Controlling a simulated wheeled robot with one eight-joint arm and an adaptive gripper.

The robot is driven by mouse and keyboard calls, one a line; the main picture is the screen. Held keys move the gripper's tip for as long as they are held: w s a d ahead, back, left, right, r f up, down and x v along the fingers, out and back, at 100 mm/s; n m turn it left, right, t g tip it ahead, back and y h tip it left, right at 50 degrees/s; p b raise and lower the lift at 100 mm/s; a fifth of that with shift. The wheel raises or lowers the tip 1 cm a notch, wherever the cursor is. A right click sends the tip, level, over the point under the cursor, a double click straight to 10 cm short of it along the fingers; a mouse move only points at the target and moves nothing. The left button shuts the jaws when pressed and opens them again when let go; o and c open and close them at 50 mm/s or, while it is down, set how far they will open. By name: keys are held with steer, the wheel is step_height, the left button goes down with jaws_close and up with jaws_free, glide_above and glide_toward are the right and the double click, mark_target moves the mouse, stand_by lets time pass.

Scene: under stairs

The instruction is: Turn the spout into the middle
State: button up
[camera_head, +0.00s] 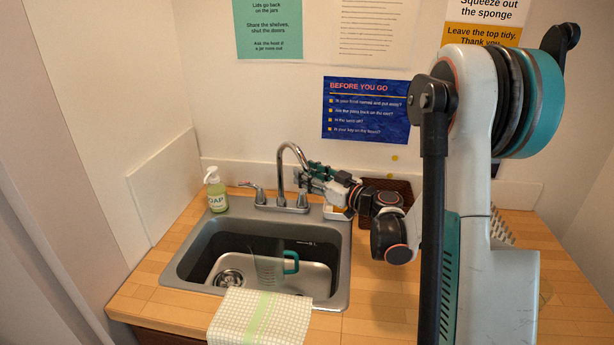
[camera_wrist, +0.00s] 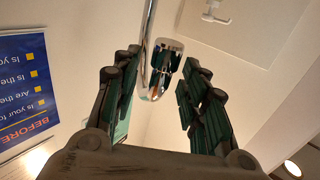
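The chrome spout (camera_head: 291,147) is a tall curved tube rising from the tap base behind the sink (camera_head: 342,262). Its outlet end hangs down on the right side in the head view. My gripper (camera_head: 307,174) is at the spout's right, close to the outlet end. In the wrist view the spout (camera_wrist: 150,45) shows in the gap between the two dark green fingers of my gripper (camera_wrist: 161,62). The fingers are apart, with visible space on both sides of the tube. I cannot tell how deep the spout lies between them.
Tap handles (camera_head: 259,195) flank the spout base. A soap bottle (camera_head: 216,190) stands at the sink's back left. A teal-handled item (camera_head: 290,262) is in the sink. A checked towel (camera_head: 240,318) hangs over the front edge. A brown basket (camera_head: 399,187) stands behind my arm.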

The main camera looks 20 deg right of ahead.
steer(key=shift+w+a, duration=0.15)
steer(key=shift+w, duration=0.25)
jaws_close()
steer(key=shift+a, duration=0.15)
